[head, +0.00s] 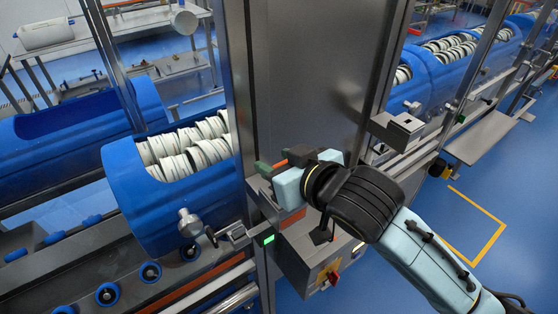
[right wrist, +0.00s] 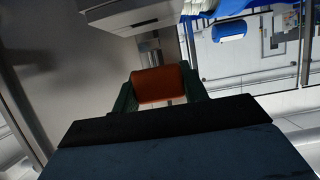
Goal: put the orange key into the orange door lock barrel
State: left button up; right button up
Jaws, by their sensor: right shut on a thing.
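My right gripper (head: 281,161) comes in from the right, in front of the grey metal column, its dark green fingers pointing left. It is shut on the orange key (right wrist: 160,85), which shows in the right wrist view as an orange block between the two fingers. In the head view only a thin orange strip of the key (head: 279,164) shows between them. Below my gripper, an orange piece (head: 292,220) shows at the top of a grey box. I cannot tell whether it is the orange lock barrel; its opening is not visible. My left gripper is not in view.
The grey column (head: 300,75) stands close behind my gripper. A blue tub (head: 135,200) with white discs is to the left, above a roller track. A grey control box (head: 325,250) with a red switch (head: 331,276) is below. Blue floor (head: 500,190) lies to the right.

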jog(key=shift+p, duration=0.45)
jog(key=shift+f+b, duration=0.55)
jog(key=shift+f, duration=1.05)
jog(key=o, duration=1.1)
